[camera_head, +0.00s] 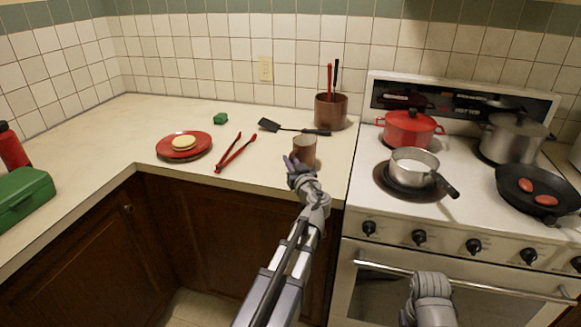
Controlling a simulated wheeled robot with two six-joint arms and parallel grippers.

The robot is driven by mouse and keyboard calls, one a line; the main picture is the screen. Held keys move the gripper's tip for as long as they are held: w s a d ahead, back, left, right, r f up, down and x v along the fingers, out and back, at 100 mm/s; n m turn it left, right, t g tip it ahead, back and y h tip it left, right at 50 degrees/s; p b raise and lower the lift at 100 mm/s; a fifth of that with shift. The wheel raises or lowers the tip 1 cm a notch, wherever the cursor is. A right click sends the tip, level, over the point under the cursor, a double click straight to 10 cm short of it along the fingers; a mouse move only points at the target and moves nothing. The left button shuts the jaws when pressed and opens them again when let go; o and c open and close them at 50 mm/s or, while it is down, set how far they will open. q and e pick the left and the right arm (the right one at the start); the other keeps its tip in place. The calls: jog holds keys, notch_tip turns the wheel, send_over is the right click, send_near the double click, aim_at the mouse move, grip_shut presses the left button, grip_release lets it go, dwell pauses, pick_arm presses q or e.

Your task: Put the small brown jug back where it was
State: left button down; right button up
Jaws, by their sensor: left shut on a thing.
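The small brown jug (305,151) is at the front right part of the counter, near the stove. My left gripper (294,164) is at its near left side and is shut on it; the fingertips are small in the picture. I cannot tell whether the jug touches the counter or is held just above it. My right arm (433,298) shows at the bottom in front of the oven door; its fingers are not clearly visible.
A black spatula (290,128) and a brown utensil pot (331,111) are behind the jug. The stove (450,215) holds several pans on the right.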

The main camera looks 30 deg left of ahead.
pick_arm(q)
jog(key=shift+r, duration=0.1)
jog(key=c, duration=0.9)
grip_release()
jog(key=v, duration=1.2)
